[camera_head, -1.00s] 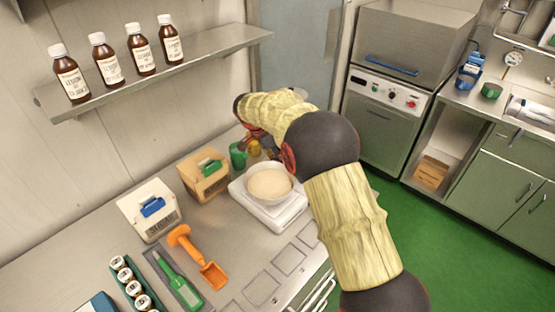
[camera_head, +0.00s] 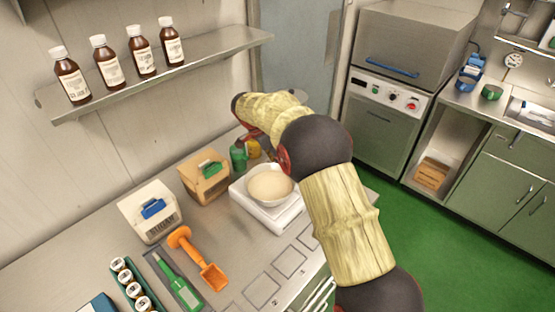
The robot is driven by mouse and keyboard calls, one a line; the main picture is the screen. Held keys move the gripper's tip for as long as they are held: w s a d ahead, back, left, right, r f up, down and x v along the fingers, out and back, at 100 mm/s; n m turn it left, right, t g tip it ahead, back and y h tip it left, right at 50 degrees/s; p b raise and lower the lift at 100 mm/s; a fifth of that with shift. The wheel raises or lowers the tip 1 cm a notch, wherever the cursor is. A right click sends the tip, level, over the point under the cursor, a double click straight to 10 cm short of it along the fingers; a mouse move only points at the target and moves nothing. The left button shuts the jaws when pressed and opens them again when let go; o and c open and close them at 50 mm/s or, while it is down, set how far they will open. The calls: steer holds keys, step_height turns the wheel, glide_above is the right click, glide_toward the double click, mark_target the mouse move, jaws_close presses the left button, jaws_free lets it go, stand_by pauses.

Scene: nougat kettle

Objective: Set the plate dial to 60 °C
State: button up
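No dial marked in °C can be made out, and I cannot tell which thing is the plate. A white flat appliance (camera_head: 284,217) stands on the steel counter with a white bowl (camera_head: 270,201) of pale powder on it; no dial shows on its visible sides. My arm reaches over the counter's back right. My gripper (camera_head: 265,143) is mostly hidden behind my own arm links, near a green container (camera_head: 238,157) and a yellow item (camera_head: 254,149). Its fingers cannot be made out.
A cardboard box (camera_head: 206,184), a sugar box (camera_head: 151,219), an orange scoop (camera_head: 200,262) and a green-handled tool (camera_head: 177,277) lie left of the appliance. Bottles stand on a shelf (camera_head: 190,63) above. A cabinet with a knob panel (camera_head: 382,94) stands across the green floor.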

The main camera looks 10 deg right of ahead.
steer(key=o, duration=0.3)
steer(key=v, duration=1.2)
stand_by(0.3)
